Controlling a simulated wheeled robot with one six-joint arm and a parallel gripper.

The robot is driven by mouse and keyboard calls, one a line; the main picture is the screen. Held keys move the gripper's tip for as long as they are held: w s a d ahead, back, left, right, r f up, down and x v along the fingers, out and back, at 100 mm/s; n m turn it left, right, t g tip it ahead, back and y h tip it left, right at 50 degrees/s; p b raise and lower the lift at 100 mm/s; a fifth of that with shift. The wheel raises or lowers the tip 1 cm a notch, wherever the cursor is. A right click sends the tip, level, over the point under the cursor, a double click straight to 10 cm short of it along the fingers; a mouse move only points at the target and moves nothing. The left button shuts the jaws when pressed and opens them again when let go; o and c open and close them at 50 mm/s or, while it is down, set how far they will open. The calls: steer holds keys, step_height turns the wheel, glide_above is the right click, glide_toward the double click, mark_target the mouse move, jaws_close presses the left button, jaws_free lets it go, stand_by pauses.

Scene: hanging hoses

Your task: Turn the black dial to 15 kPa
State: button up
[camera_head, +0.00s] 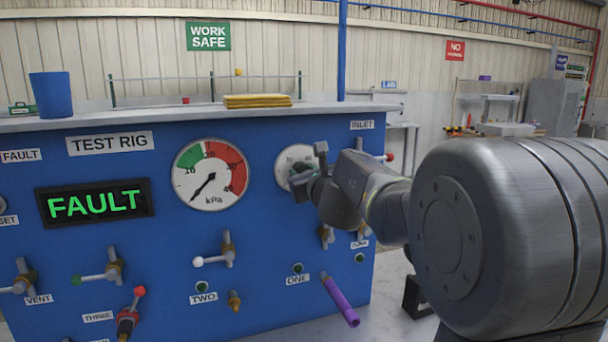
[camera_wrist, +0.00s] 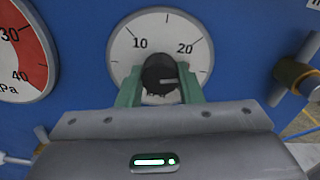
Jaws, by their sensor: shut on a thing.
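The black dial (camera_wrist: 157,72) sits on a round white scale plate (camera_wrist: 122,48) in the wrist view. The scale shows 10 at upper left and 20 at upper right, with a tick between them at the top. The light mark on the dial points right, past the 20. My gripper (camera_wrist: 160,88) has its green fingers on either side of the dial, shut on it. In the head view my gripper (camera_head: 300,176) covers the dial and part of the white scale plate (camera_head: 287,158).
The kPa gauge (camera_head: 210,174) is left of the dial, its needle pointing lower left. A display (camera_head: 95,203) reads FAULT in green. Valve handles, a purple hose (camera_head: 341,301) and an inlet valve (camera_wrist: 296,74) stick out from the blue panel (camera_head: 258,258).

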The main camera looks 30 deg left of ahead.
steer(key=shift+f+n+b, duration=0.1)
steer(key=shift+n+b, duration=2.9)
steer(key=shift+n, duration=4.8)
steer(key=o, duration=1)
steer(key=v, duration=1.4)
